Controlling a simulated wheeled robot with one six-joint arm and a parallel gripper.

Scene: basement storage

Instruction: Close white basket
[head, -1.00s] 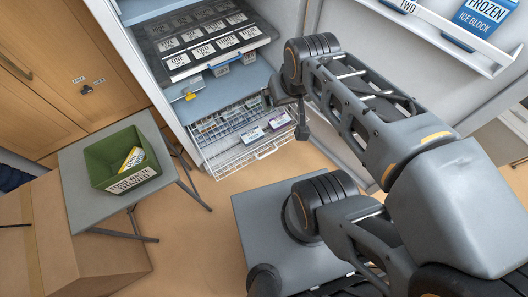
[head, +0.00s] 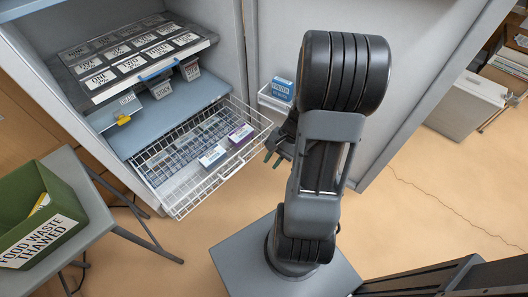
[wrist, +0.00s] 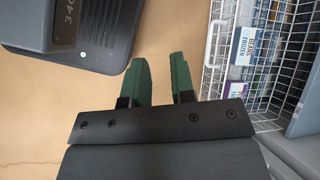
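The white wire basket (head: 196,203) is pulled out from the bottom of the open cabinet, below a blue shelf. It holds two small labelled boxes, a white and blue one (head: 213,157) and a white and purple one (head: 241,134). My gripper (head: 272,158) is just outside the basket's front, toward its right end. In the wrist view, the green fingers of my gripper (wrist: 160,75) are apart with bare floor between them. The basket's wire side (wrist: 213,45) is right of the fingers, with a gap to them.
A grey table (head: 95,222) with a green bin (head: 22,200) stands at left. Above the basket are a blue shelf (head: 185,112) and a dark labelled tray (head: 130,58). The open cabinet door, with a small rack holding a blue box (head: 282,89), is behind my arm.

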